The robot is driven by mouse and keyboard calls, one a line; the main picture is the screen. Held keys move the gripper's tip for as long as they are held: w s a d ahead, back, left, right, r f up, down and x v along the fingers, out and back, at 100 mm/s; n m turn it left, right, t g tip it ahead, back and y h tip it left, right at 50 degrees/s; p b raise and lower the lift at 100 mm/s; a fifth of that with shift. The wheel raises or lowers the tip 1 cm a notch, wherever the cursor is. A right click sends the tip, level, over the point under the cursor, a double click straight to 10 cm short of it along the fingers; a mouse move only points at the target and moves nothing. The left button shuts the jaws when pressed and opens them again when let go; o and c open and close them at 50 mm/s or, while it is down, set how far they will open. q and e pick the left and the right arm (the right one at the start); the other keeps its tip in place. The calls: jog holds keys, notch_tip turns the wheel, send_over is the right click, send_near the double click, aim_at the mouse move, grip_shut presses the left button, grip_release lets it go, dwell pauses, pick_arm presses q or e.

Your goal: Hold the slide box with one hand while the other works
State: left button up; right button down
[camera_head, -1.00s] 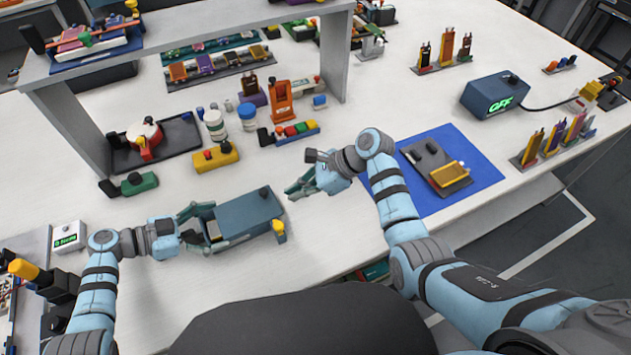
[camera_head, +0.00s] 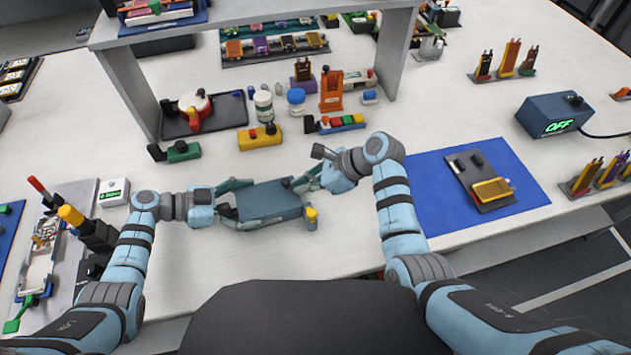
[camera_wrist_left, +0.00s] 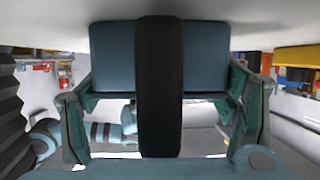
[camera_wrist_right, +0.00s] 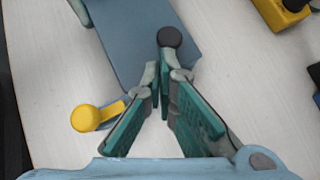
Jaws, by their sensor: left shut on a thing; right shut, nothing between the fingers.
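The slide box (camera_head: 268,203) is a blue-grey flat box on the white table in the head view, with a yellow knob (camera_head: 311,214) at its front right corner. My left gripper (camera_head: 236,204) is shut on the box from its left end, one finger along each side. The box also fills the upper middle of the left wrist view (camera_wrist_left: 110,55). My right gripper (camera_head: 300,184) is at the box's right end, shut and empty. In the right wrist view its fingertips (camera_wrist_right: 165,78) are close beside a dark round knob (camera_wrist_right: 170,37) on the box; I cannot tell whether they touch it.
A blue mat (camera_head: 425,200) with a dark tray and a yellow pouch piece lies to the right. A yellow block (camera_head: 259,138), bottles and a grey shelf (camera_head: 398,60) stand behind. A box reading OFF (camera_head: 553,113) is at the far right. The table in front is clear.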

jog(key=d, duration=0.3)
jog(key=shift+s+d, duration=0.2)
jog(key=shift+s, duration=0.1)
jog(key=v, duration=1)
jog(key=shift+d, duration=0.35)
